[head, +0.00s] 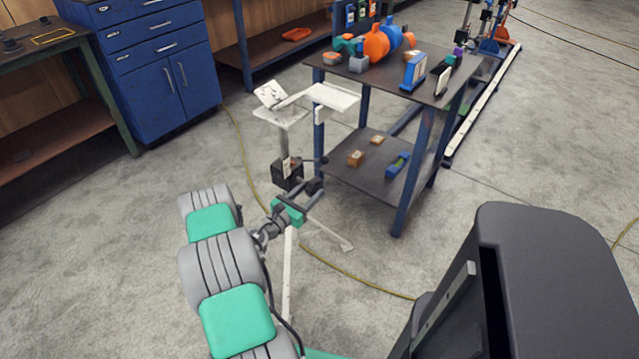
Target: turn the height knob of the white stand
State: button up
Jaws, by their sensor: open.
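The white stand (284,138) is upright near the middle of the head view, left of a workbench. My gripper (308,188) is at the end of my grey and green arm, just below and right of the block. It is open; its fingers are small and dark, and I cannot tell whether they touch the stand.
The blue-legged workbench (425,120) stands close on the right, with an orange and blue flanged pipe (376,46) and several small items on top. A blue cabinet (155,60) is at the back left. A yellow cable (350,274) crosses the floor. Open floor lies left of the stand.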

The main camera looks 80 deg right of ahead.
aim_at(320, 183)
jog(key=x, duration=0.5)
jog(key=shift+d, duration=0.1)
grip_shut()
dwell(0.4)
